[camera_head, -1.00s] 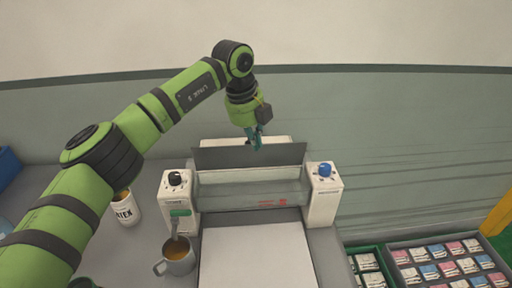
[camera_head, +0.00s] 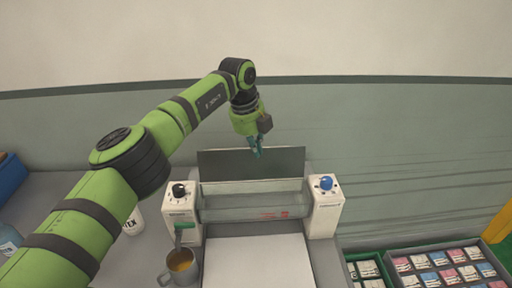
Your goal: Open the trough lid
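The trough lid (camera_head: 285,163) is a dark grey panel standing raised at the back of a white machine. Below it, the clear trough or roller section (camera_head: 240,205) lies between two white end blocks. My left gripper (camera_head: 256,149) has teal fingers pointing down at the middle of the lid's top edge, overlapping it in the head view. I cannot tell whether the fingers touch the lid or how far apart they are. My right gripper is out of view.
A black knob (camera_head: 179,190) and a blue knob (camera_head: 326,183) top the end blocks. A mug (camera_head: 181,267) with amber liquid and a spatula (camera_head: 184,234) are at front left. A white container (camera_head: 134,222) is partly behind my arm. Crates of small packets (camera_head: 441,268) are at right.

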